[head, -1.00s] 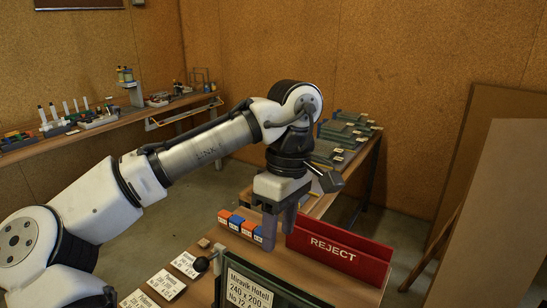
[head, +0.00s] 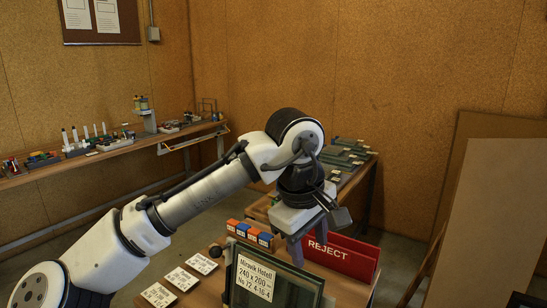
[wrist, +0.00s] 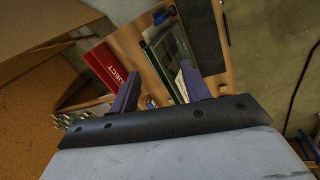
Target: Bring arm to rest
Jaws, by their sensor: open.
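My arm reaches from the lower left of the head view over the bench. My gripper (head: 305,248) points down, open and empty, with its fingers in front of the left part of the red REJECT bin. In the wrist view my gripper (wrist: 160,82) shows two dark fingers well apart with nothing between them held. Below them is the bench with the red REJECT bin (wrist: 103,66) at left and a green-framed glass pane (wrist: 172,52). I cannot tell the exact gap to the bin.
The dark framed pane (head: 290,288) with a white label (head: 254,276) stands at the bench front. Several blue and orange blocks (head: 249,232) sit behind it. White cards (head: 182,278) lie at left. Green frames (head: 345,155) are stacked at the far end. A side bench (head: 110,152) is at left.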

